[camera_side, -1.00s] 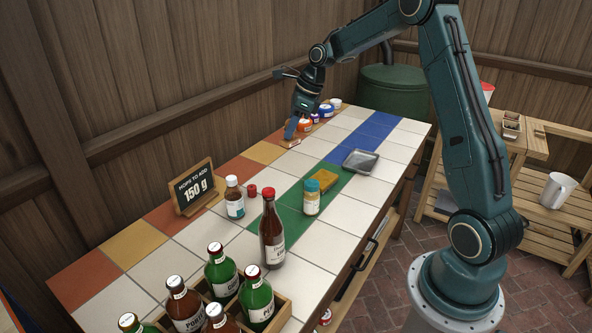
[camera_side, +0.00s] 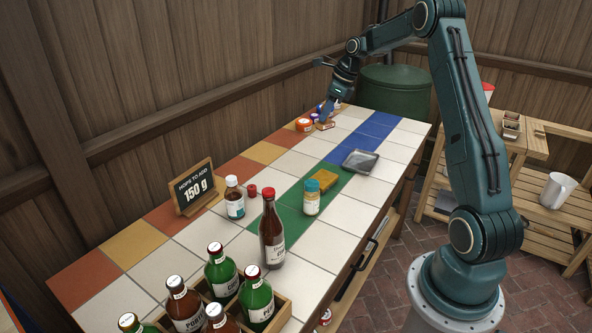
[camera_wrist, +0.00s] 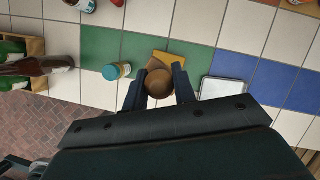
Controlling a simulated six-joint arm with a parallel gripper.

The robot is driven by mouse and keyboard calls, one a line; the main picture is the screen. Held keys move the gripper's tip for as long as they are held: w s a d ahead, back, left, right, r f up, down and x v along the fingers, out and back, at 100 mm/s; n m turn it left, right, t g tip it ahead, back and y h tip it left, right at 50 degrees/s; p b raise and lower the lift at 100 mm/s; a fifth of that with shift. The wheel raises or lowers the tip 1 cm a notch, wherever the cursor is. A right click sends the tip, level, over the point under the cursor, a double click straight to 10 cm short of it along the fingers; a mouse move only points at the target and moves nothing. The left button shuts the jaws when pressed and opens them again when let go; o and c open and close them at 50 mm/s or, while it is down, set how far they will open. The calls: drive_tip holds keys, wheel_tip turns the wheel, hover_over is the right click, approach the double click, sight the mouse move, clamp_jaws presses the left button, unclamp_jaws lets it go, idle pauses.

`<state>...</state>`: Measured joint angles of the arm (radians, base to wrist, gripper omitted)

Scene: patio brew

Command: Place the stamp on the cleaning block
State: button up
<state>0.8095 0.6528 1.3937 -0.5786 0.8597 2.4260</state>
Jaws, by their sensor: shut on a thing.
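In the wrist view my gripper (camera_wrist: 159,80) is shut on the stamp (camera_wrist: 159,82), whose round brown handle shows between the fingers. Its lower part is hidden there. In the side view a small orange-brown and white piece shows just under the fingers, probably the stamp's base.
A yellow-lidded jar (camera_side: 311,197) stands close to the cleaning block, and a grey metal tray (camera_side: 361,161) lies on its other side. A brown bottle (camera_side: 271,232), a crate of bottles and a hops sign (camera_side: 193,188) stand nearer.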

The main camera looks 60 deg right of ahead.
wheel_tip(320, 180, down, 18)
drive_tip(key=shift+f, duration=0.25)
idle(0.7)
drive_tip(key=shift+f, duration=0.15)
drive_tip(key=o, duration=1)
drive_tip(key=shift+c, duration=0.2)
drive_tip(key=v, duration=1.2)
drive_tip(key=shift+a+r, duration=0.15)
drive_tip(key=shift+r, duration=0.05)
